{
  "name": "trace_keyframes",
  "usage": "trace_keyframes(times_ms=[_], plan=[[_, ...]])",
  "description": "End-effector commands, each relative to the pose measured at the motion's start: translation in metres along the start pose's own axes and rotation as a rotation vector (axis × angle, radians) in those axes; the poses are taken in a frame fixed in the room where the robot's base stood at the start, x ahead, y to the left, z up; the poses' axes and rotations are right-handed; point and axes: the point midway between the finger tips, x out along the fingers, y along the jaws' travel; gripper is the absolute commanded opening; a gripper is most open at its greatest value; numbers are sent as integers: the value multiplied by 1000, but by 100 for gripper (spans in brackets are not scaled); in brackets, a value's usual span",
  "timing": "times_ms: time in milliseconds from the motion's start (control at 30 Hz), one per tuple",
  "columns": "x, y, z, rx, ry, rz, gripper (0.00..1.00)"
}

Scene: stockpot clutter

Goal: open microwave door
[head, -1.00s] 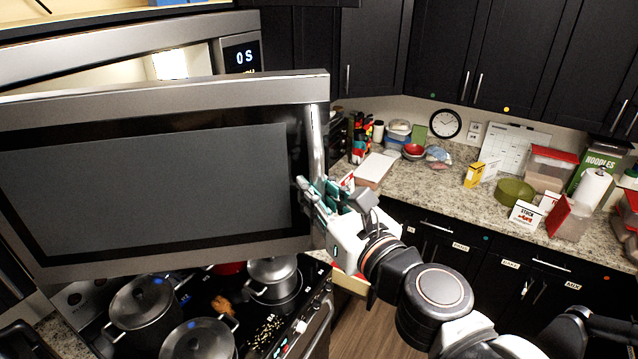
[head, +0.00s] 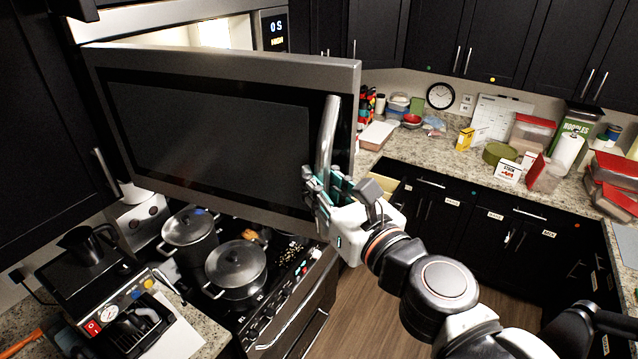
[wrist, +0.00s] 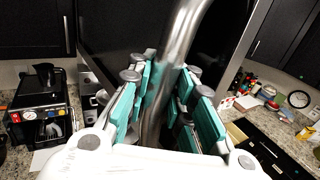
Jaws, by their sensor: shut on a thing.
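The microwave door (head: 205,125) is a wide steel frame around a dark window. It hangs swung open over the stove, with the lit cavity (head: 208,34) showing behind its top edge. The curved steel handle (head: 329,125) is on the door's right side. My gripper (head: 322,192) is shut on the lower part of the handle. In the wrist view, the handle (wrist: 172,70) passes between the green finger pads of my gripper (wrist: 165,105). The fingers hide part of the handle's lower end.
Pots (head: 236,265) stand on the stove below the door. A coffee machine (head: 110,290) is on the left counter. The right counter (head: 440,160) is cluttered with boxes and tubs. The wood floor (head: 370,290) is clear.

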Motion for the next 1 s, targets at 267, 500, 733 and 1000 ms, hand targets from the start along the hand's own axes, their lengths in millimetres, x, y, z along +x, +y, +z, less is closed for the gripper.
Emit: trace_keyframes(times_ms=[267, 500, 733, 1000], plan=[[-1, -1, -2, -6, 0, -6, 0], [-2, -1, -2, -6, 0, -6, 21], [-1, 0, -2, -3, 0, -4, 40], [-2, 0, -1, -2, 0, -2, 40]])
